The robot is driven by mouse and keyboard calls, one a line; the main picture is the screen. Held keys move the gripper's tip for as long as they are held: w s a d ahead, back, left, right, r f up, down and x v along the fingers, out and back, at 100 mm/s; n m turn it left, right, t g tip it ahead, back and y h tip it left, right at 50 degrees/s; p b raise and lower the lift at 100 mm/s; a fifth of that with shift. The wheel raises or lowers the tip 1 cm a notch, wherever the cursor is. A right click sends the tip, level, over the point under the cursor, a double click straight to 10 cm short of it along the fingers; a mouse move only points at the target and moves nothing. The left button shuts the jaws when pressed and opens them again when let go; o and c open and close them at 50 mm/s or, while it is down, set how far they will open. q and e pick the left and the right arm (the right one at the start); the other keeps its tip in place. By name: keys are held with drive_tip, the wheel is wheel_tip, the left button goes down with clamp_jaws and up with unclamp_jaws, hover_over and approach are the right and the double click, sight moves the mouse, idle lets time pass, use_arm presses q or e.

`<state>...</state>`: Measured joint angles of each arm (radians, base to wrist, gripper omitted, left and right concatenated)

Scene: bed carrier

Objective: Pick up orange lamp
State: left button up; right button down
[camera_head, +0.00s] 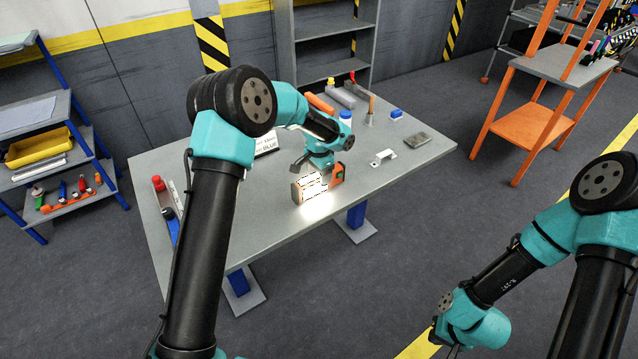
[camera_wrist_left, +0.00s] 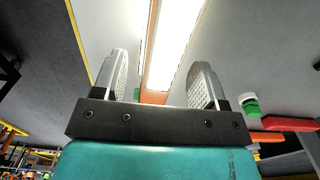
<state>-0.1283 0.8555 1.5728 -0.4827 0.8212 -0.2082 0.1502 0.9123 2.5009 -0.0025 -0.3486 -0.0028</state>
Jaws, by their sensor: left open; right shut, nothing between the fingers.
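The orange lamp (camera_head: 313,187) stands on the grey table, with its bright light panel facing the front and orange parts at its right side. My left gripper (camera_head: 314,170) reaches down at the lamp's top. In the left wrist view the two fingers (camera_wrist_left: 172,82) are apart. The lamp's lit white strip (camera_wrist_left: 170,45) and an orange part show between them, with no clear grip on it. Whether a finger touches the lamp cannot be told. My right arm hangs at the lower right, away from the table, and its fingers are not visible.
The table (camera_head: 262,222) also bears a white sign (camera_head: 266,143) behind my left arm, a white bracket (camera_head: 383,157), a grey box (camera_head: 417,139), a blue item (camera_head: 396,114) and several tools at the back. The front right of the table is clear.

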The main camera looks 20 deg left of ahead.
use_arm(q)
wheel_tip(320, 180, down, 3)
drive_tip(key=shift+w+f, duration=0.1)
drive_tip(key=shift+f, duration=0.1)
idle(0.4)
drive_tip(key=c, duration=1.1)
drive_tip(key=shift+r, duration=1.8)
drive_tip(key=s+d, duration=0.1)
drive_tip(key=s, duration=0.4)
drive_tip(key=s+d+r, duration=0.1)
drive_tip(key=s+d, duration=0.1)
drive_tip(key=s, duration=0.3)
drive_tip(key=s+d, duration=0.1)
drive_tip(key=s, duration=0.4)
drive_tip(key=shift+s+d+r, duration=0.15)
drive_tip(key=shift+s+r, duration=0.05)
